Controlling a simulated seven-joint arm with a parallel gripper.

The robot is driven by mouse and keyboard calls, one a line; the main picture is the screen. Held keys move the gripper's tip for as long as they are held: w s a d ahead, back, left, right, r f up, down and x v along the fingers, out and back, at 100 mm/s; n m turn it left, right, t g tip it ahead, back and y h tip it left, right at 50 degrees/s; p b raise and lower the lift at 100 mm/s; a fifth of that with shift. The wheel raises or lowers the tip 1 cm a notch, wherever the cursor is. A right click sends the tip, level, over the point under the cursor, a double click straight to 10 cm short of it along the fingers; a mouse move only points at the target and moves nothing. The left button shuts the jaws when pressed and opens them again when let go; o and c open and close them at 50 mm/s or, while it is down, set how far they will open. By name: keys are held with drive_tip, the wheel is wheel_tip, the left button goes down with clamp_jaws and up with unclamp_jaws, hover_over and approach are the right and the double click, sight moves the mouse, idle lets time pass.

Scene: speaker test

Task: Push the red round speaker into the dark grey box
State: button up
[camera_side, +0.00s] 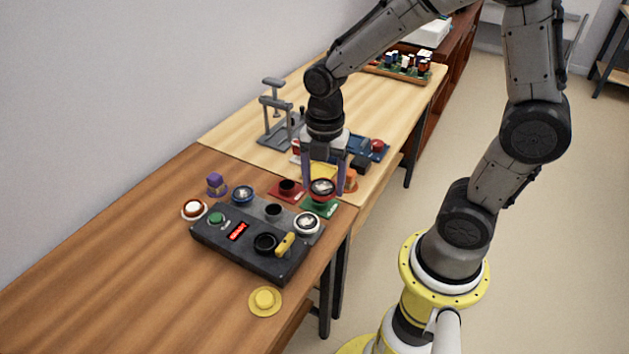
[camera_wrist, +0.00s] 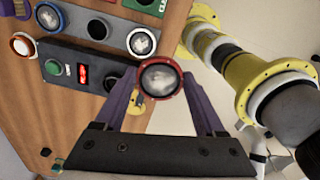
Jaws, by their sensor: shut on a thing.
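The red round speaker (camera_side: 322,190) has a red rim and a pale, shiny centre. My gripper (camera_side: 324,183) is shut on it, with a purple finger on each side. In the side view the speaker shows over a green plate; I cannot tell how far above it. The wrist view also shows the speaker (camera_wrist: 160,79) between the fingers of my gripper (camera_wrist: 160,84). The dark grey box (camera_side: 222,243) lies to the left and nearer the camera. It has a green button, a lit red display, a round black opening and a yellow handle. The box also shows in the wrist view (camera_wrist: 62,90).
The green plate (camera_side: 310,211), a red plate (camera_side: 278,196), a white-rimmed speaker (camera_side: 307,224) and a blue speaker (camera_side: 243,194) stand beside the box. A yellow disc (camera_side: 264,301) lies in front. The brown table (camera_side: 120,260) is clear at left.

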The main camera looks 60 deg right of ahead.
drive_tip(key=w+a+f, duration=0.1)
drive_tip(key=w+a, duration=0.7)
drive_tip(key=a, duration=0.2)
drive_tip(key=shift+n, duration=0.3)
drive_tip(key=shift+w+a+f, duration=0.1)
drive_tip(key=shift+a+f, duration=0.05)
drive_tip(key=shift+f, duration=3.25)
drive_tip(key=shift+f, duration=1.05)
drive_tip(key=shift+s+f, duration=0.2)
drive_tip(key=shift+f, duration=0.2)
